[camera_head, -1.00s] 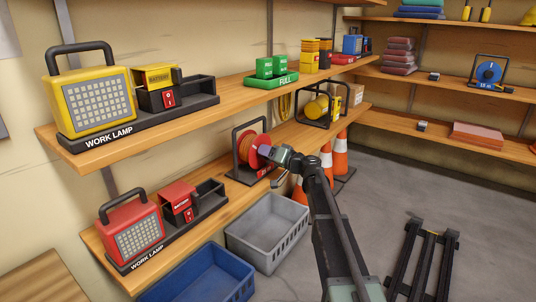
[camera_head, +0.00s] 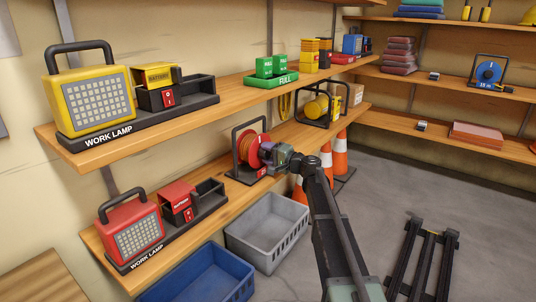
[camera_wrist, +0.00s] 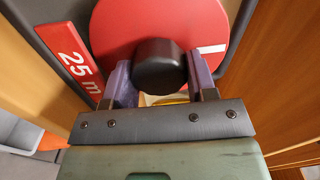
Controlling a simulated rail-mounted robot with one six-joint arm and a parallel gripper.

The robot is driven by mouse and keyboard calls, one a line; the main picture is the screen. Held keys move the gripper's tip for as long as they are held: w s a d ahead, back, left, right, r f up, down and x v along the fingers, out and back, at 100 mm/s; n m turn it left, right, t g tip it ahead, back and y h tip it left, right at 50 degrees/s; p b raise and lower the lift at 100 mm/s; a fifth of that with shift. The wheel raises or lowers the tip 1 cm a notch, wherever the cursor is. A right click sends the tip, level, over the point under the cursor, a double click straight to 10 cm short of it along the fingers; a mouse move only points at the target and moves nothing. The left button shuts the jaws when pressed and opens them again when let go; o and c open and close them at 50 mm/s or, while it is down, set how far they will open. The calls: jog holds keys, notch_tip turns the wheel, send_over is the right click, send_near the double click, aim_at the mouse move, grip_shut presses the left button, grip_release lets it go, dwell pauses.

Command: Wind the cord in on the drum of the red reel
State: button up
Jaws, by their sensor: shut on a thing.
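The red reel (camera_head: 245,150) stands in a black frame on the lower left shelf, with orange cord on its drum. In the wrist view its red side disc (camera_wrist: 118,28) faces me, with a white stripe (camera_wrist: 209,49) at the right. A round black knob (camera_wrist: 158,66) sticks out from the disc. My gripper (camera_wrist: 160,78) has its two purple fingers shut on this knob, one on each side. In the head view my gripper (camera_head: 268,152) is at the right side of the reel and hides part of it. The cord's free end cannot be made out.
A red "25 m" plate (camera_wrist: 68,58) sits beside the disc. A yellow reel (camera_head: 318,107) stands farther along the same shelf, under the upper shelf (camera_head: 235,100). Grey (camera_head: 268,238) and blue (camera_head: 205,285) crates and orange cones (camera_head: 340,155) are on the floor.

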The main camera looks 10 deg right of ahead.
jog(key=shift+m, duration=0.9)
jog(key=o, duration=0.9)
jog(key=v, duration=1.1)
jog(key=shift+w, duration=0.1)
